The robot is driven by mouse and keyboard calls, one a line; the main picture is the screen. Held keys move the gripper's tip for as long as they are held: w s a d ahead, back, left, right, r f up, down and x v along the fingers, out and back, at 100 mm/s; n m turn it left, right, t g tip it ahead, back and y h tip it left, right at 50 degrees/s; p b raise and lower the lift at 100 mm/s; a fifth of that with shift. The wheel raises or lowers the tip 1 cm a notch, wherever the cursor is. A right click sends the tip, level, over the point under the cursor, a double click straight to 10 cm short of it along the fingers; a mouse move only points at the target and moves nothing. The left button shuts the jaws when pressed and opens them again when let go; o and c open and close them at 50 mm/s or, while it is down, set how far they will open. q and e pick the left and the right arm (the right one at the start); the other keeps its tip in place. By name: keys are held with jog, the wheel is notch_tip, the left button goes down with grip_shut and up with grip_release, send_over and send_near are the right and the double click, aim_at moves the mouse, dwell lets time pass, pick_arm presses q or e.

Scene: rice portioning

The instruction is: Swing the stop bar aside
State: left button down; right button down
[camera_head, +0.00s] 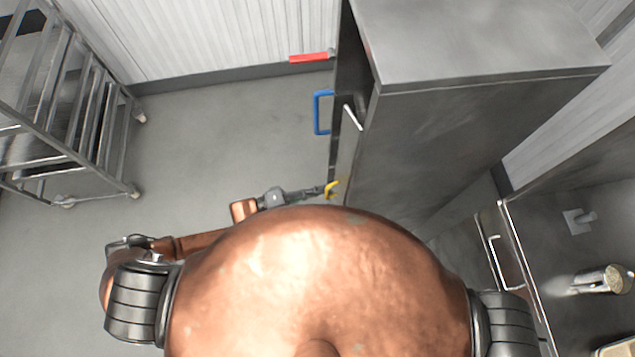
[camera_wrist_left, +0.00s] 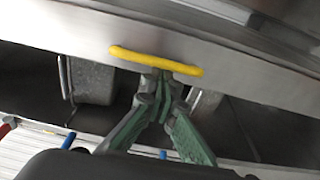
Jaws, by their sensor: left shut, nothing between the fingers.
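A yellow bar (camera_head: 332,188) sits at the near front edge of the tall steel cabinet (camera_head: 480,45). In the left wrist view the yellow bar (camera_wrist_left: 155,61) lies across a steel edge. A blue handle (camera_head: 316,112) and a red bar (camera_head: 308,57) stick out farther along the cabinet front. I cannot tell from looks alone which one is the stop bar. My left gripper (camera_head: 322,191) is shut and empty, its tips (camera_wrist_left: 160,80) right at the yellow bar's middle; I cannot tell whether they touch. My right gripper is not in view.
A wheeled rack (camera_head: 85,110) stands at the left by the ribbed wall. Grey floor (camera_head: 225,135) between rack and cabinet is clear. A counter (camera_head: 560,255) with a grain-filled scoop or cup (camera_head: 603,280) is at the right. Two metal blocks (camera_wrist_left: 92,80) show in dark openings.

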aim_at(326, 195)
pick_arm(q)
jog(key=s+n+t+y+p, duration=0.2)
jog(key=t, duration=0.1)
jog(key=s+n+t+y+p, duration=0.1)
jog(key=n+t+p, duration=0.1)
jog(key=shift+s+d+r, duration=0.1)
jog(key=shift+r, duration=0.2)
jog(key=s+d+n+t+y+p, duration=0.2)
jog(key=s+d+n+t+y, duration=0.1)
jog(key=s+n+t+y, duration=0.1)
jog(key=shift+s+d+f+y, duration=0.3)
jog(key=shift+s+y, duration=0.2)
jog(key=shift+s, duration=0.45)
jog(key=shift+d, duration=0.15)
jog(key=shift+s, duration=0.15)
jog(key=v, duration=0.7)
jog(key=shift+s, duration=0.15)
